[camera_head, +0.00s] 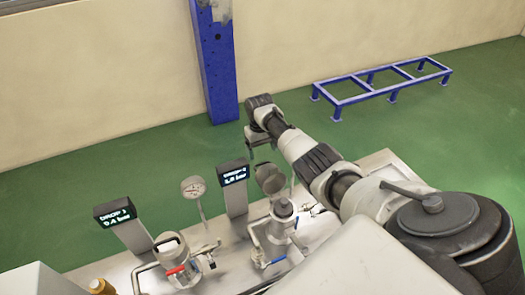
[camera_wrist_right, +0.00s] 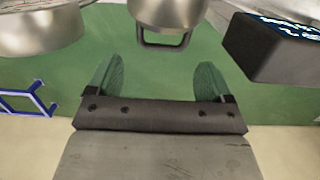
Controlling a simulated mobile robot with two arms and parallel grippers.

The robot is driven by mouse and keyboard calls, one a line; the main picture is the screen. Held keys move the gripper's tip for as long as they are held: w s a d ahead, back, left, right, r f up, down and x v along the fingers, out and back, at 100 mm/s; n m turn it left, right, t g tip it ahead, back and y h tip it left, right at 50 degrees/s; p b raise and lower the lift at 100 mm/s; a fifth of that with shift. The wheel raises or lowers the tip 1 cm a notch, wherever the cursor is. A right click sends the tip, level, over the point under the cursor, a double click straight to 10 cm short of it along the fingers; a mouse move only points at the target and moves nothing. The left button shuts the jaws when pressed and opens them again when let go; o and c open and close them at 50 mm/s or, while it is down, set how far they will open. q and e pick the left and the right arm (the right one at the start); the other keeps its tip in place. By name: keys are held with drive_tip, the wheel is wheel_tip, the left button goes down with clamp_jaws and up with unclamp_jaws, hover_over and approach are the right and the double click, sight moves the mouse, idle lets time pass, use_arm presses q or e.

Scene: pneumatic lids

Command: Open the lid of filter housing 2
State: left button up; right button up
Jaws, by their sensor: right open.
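Filter housing 2 (camera_head: 280,225) is a metal canister at the middle of the bench, beside the second display. Its lid (camera_head: 270,179) stands swung up behind the body, with a round grey face toward the head camera. In the right wrist view the lid (camera_wrist_right: 172,12) shows at top centre with its dark loop handle (camera_wrist_right: 165,42) toward my gripper. My right gripper (camera_head: 258,145) is behind and above the lid. It is open and empty, and its green fingers (camera_wrist_right: 158,75) are apart from the handle. My left gripper is not in view.
Filter housing 1 (camera_head: 177,263) stands left with its lid down. Near housing 2 are its display (camera_head: 233,173), also in the wrist view (camera_wrist_right: 270,48), and a gauge (camera_wrist_right: 40,28) opposite. A blue frame (camera_head: 380,88) and blue column (camera_head: 216,65) stand beyond clear green floor.

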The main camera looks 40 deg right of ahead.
drive_tip(key=r, duration=0.4)
drive_tip(key=shift+w+r, duration=0.15)
drive_tip(key=shift+w, duration=0.05)
idle(0.4)
